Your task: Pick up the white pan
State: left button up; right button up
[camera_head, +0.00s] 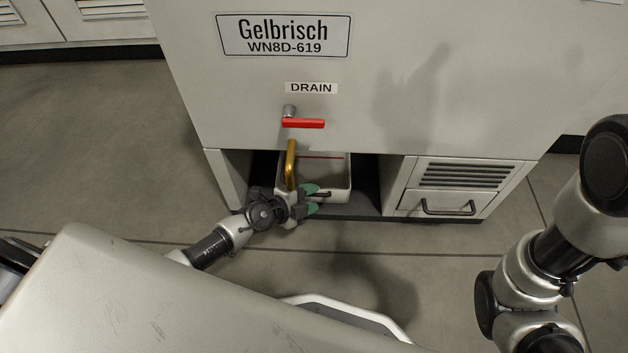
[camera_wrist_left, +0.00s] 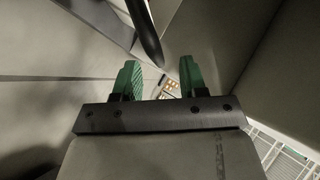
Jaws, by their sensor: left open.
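The white pan (camera_head: 342,176) sits in the open recess at the bottom of the machine, below the drain spout. A dark handle (camera_head: 323,194) is on its front side. My left gripper (camera_head: 312,198) is at the front of the pan, with its green fingers open and apart around the handle's level. In the left wrist view, my left gripper (camera_wrist_left: 160,78) shows both green fingertips, and a dark bar (camera_wrist_left: 146,34), likely the handle, reaches into the gap between them. I cannot tell whether either finger touches it. My right gripper is out of view.
The brass drain spout (camera_head: 291,165) hangs over the pan's left part, close to my left wrist. A red valve lever (camera_head: 303,123) is above. A drawer (camera_head: 444,203) with a vent is to the right of the recess. The floor (camera_head: 130,150) at left is clear.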

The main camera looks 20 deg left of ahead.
pick_arm(q)
jog(key=shift+b+x, duration=0.3)
jog(key=shift+x, duration=0.85)
jog(key=shift+s, duration=0.1)
grip_shut()
